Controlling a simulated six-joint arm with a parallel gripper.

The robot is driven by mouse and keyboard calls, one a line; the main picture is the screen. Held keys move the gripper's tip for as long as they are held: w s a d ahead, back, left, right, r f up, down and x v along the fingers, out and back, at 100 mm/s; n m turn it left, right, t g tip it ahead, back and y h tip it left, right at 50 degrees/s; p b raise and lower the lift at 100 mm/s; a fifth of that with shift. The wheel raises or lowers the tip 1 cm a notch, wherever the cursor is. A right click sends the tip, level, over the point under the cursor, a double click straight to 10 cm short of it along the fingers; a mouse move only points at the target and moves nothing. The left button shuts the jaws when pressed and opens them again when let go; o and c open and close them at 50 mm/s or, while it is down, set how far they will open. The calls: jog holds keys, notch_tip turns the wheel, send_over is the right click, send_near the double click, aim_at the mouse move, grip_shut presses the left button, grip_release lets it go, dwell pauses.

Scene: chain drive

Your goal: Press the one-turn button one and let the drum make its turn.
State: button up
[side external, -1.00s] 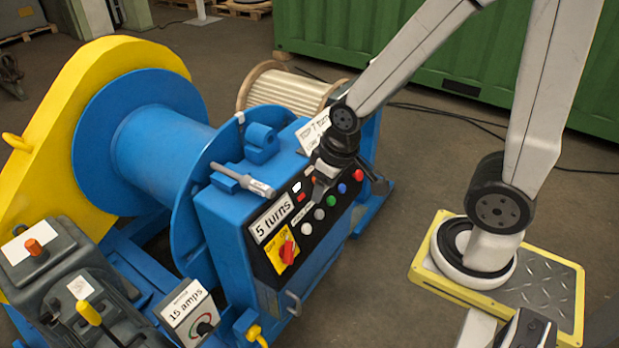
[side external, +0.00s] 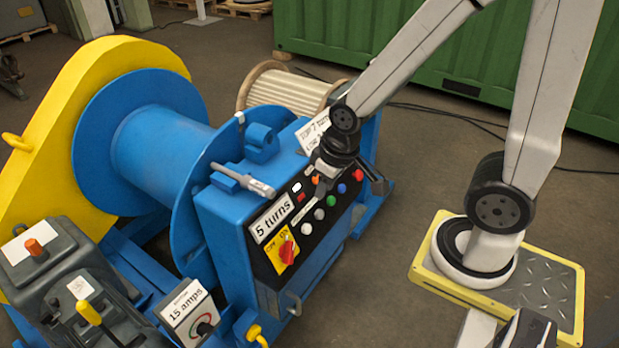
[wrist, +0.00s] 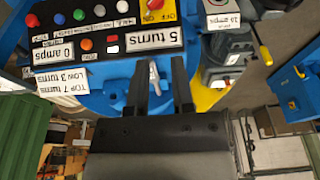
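The control panel shows on the front of the blue cabinet (side external: 226,230). It carries a green button (side external: 331,201), two white buttons (side external: 306,228), a blue button (side external: 342,188), a red button (side external: 358,175) and an orange button (side external: 316,180). Button labels are too small to read, so I cannot tell which is button one. A display (wrist: 142,38) reads "5 turns" and another (wrist: 53,52) "0 amps". The blue drum (side external: 165,145) lies left of the cabinet. My gripper (wrist: 158,62) is over the cabinet's upper edge, its fingers apart and empty.
A grey handle (side external: 250,184) lies on the cabinet top, and a yellow-and-red switch (side external: 287,251) sits low on the panel. A lever console (side external: 65,270) and the "15 amps" box (side external: 187,306) stand at lower left.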

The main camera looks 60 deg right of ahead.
grip_shut()
dwell(1.4)
